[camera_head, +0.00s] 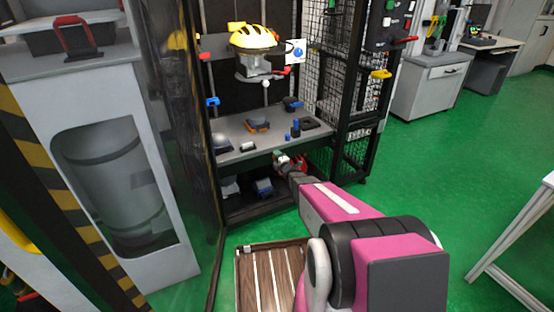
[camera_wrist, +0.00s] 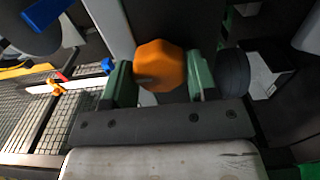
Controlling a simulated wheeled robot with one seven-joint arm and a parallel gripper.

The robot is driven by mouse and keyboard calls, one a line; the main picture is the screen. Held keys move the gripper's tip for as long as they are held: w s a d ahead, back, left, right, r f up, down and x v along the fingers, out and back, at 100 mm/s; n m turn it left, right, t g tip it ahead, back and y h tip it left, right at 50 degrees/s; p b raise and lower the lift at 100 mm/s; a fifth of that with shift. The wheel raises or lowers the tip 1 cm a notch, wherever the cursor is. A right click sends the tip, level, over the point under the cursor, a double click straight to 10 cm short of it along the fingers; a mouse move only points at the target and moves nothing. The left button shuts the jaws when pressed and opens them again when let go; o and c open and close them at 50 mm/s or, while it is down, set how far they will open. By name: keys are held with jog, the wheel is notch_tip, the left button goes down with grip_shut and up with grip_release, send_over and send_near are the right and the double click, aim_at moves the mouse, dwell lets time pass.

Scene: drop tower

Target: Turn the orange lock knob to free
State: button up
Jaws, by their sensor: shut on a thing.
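The orange lock knob (camera_wrist: 160,66) is a faceted, roughly octagonal knob in the upper middle of the wrist view. My gripper (camera_wrist: 160,76) has its two green fingers on either side of the knob and is shut on it. In the head view my gripper (camera_head: 288,163) reaches into the tower at the front edge of the grey shelf (camera_head: 235,135). The knob cannot be made out there, as my gripper and arm cover that spot.
A yellow helmet (camera_head: 254,37) sits on a mount above the shelf. Small parts stand on the shelf, including a blue block (camera_head: 295,129). Black mesh panels (camera_head: 312,50) flank the tower. A slatted wooden pallet (camera_head: 265,280) lies in front. Green floor is open to the right.

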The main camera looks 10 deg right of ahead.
dwell(0.4)
jog(key=o, duration=0.9)
jog(key=shift+s, duration=0.1)
jog(key=v, duration=1)
jog(key=shift+s, duration=0.3)
jog(key=shift+d, duration=0.1)
